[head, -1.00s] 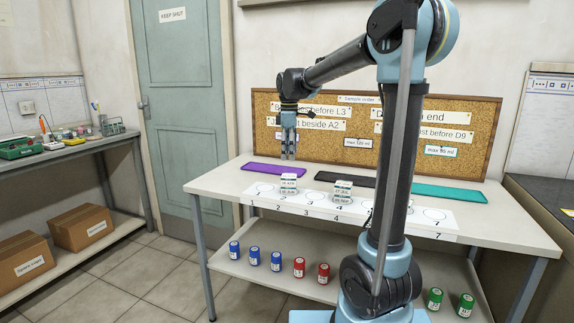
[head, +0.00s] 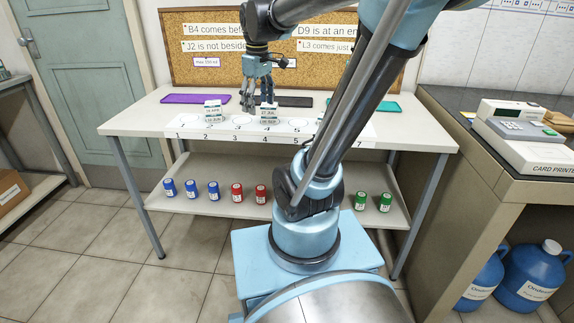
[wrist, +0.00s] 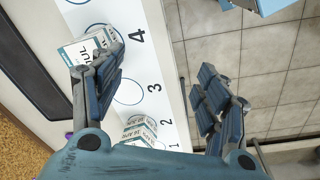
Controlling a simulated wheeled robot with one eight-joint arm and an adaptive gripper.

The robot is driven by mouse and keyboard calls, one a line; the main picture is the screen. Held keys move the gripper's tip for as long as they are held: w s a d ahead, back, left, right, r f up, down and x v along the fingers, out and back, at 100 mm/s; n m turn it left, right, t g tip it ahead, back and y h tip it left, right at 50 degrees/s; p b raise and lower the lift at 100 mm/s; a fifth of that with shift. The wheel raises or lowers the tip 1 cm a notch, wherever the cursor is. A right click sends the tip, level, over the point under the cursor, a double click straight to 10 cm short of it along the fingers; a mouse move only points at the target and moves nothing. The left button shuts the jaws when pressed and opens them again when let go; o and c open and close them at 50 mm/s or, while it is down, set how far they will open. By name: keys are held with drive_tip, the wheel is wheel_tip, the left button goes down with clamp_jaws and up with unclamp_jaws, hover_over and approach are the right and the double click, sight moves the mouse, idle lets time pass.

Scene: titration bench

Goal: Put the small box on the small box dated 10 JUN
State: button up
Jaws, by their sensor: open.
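Two small white boxes with teal edges are stacked at spot 2: the upper box (head: 212,104) appears to read 16 APR and the lower box (head: 214,118) appears to read 10 JUN. A second pair is stacked at spot 4: the upper box (head: 267,107) reads 27 JUL and the lower box (head: 269,120) seems to read 08 SEP. My gripper (head: 258,104) is open and empty, just beside the spot 4 stack. In the wrist view, one finger overlaps the JUL box (wrist: 88,48), and the spot 2 stack (wrist: 139,131) shows below.
The numbered white strip (head: 340,131) runs along the table front. Purple (head: 195,99), black (head: 295,101) and teal (head: 385,107) mats lie behind it. A corkboard (head: 200,70) with notes stands at the back. Blue, red and green jars (head: 237,192) stand on the shelf below.

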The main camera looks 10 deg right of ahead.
drive_tip(key=s+d+f+m, duration=0.3)
drive_tip(key=s+f+m, duration=0.1)
drive_tip(key=s+f, duration=0.3)
drive_tip(key=s+d+f+m+t, duration=0.1)
drive_tip(key=s+d+f+m, duration=0.2)
drive_tip(key=s+f, duration=0.5)
drive_tip(key=shift+f+m, duration=0.3)
drive_tip(key=shift+m, duration=0.4)
drive_tip(key=shift+s, duration=0.2)
